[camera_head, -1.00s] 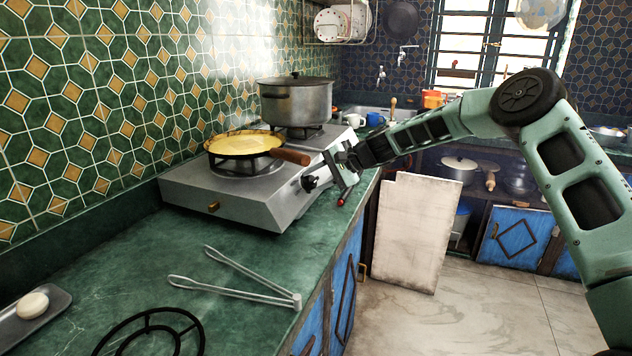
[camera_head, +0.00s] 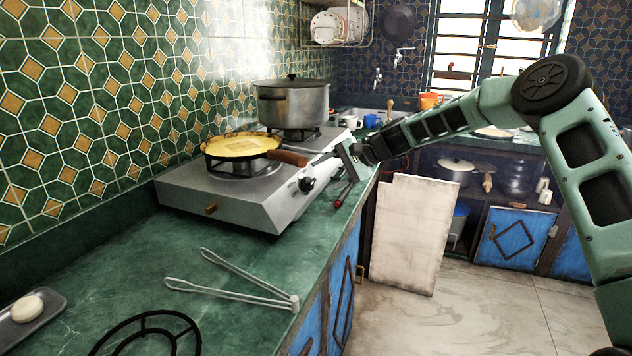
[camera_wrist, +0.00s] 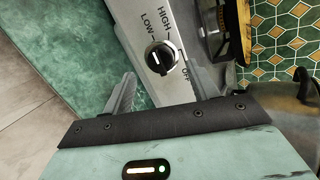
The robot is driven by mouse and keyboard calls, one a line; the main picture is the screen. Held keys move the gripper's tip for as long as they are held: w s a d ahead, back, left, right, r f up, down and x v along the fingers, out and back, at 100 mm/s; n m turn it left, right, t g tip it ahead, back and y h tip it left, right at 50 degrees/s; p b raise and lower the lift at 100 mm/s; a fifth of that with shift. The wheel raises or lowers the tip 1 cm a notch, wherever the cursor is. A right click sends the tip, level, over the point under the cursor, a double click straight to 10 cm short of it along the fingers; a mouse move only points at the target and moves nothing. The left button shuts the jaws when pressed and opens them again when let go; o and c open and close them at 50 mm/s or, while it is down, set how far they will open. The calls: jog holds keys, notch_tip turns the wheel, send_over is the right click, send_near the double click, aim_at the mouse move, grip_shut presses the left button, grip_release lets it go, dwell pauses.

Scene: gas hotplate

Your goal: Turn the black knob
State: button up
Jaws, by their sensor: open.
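The black knob (camera_head: 307,184) is on the sloped front panel of the silver gas hotplate (camera_head: 232,206). In the wrist view the knob (camera_wrist: 160,58) lies ahead of and between my two fingers, with LOW, HIGH and OFF printed around it. My gripper (camera_head: 329,178) is open and empty, just right of the knob in the head view. In the wrist view its fingers (camera_wrist: 158,88) are spread to either side, and I see no contact with the knob.
A pan (camera_head: 243,146) with yellow food sits on the near burner, its wooden handle (camera_head: 289,158) reaching out close above the knob. A lidded pot (camera_head: 292,104) stands on the far burner. Tongs (camera_head: 232,281) lie on the green counter (camera_head: 130,262), which has free room beside them.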

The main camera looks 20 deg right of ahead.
jog(key=v, duration=1.2)
jog(key=shift+d+r+b, duration=0.15)
jog(key=shift+d+b, duration=0.15)
jog(key=shift+s, duration=0.1)
jog(key=shift+c, duration=0.3)
